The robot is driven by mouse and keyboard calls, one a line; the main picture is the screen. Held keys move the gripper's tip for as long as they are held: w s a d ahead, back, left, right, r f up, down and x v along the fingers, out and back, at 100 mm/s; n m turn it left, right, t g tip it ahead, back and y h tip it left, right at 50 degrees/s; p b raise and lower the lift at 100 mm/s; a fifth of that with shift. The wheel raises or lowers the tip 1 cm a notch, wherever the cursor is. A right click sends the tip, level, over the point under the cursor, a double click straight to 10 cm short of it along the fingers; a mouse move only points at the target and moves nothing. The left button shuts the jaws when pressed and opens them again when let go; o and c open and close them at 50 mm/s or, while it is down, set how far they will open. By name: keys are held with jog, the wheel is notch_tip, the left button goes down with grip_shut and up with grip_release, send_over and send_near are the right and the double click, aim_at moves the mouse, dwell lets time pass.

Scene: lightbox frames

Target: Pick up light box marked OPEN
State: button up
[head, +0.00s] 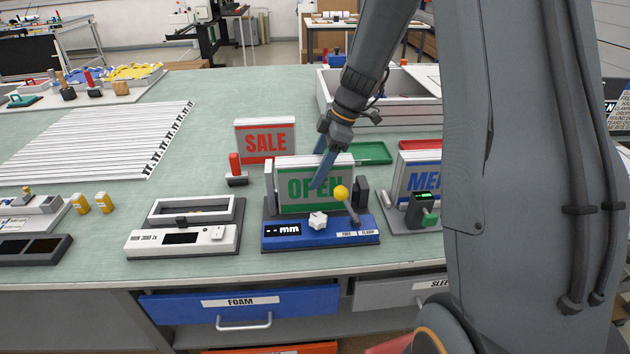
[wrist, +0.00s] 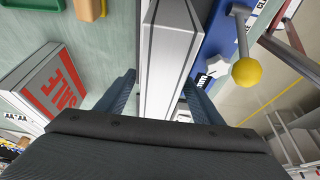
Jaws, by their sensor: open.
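My gripper (head: 320,168) comes down from above. One blue finger lies in front of the face; the other is mostly hidden behind the box. In the wrist view the box's pale top edge (wrist: 172,50) runs between the two open fingers, with a visible gap on the left side. Contact on the right is unclear.
A red SALE light box (head: 265,142) stands behind left and a blue MENU-like box (head: 420,175) stands right, partly hidden by my arm. A white-framed scale (head: 181,239) is left. A green tray (head: 372,153) and white crate (head: 325,92) lie behind.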

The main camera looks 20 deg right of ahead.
jog(key=shift+x, duration=0.9)
jog(key=c, duration=1.3)
jog(key=shift+w, duration=0.1)
grip_shut()
jog(key=shift+r, duration=0.2)
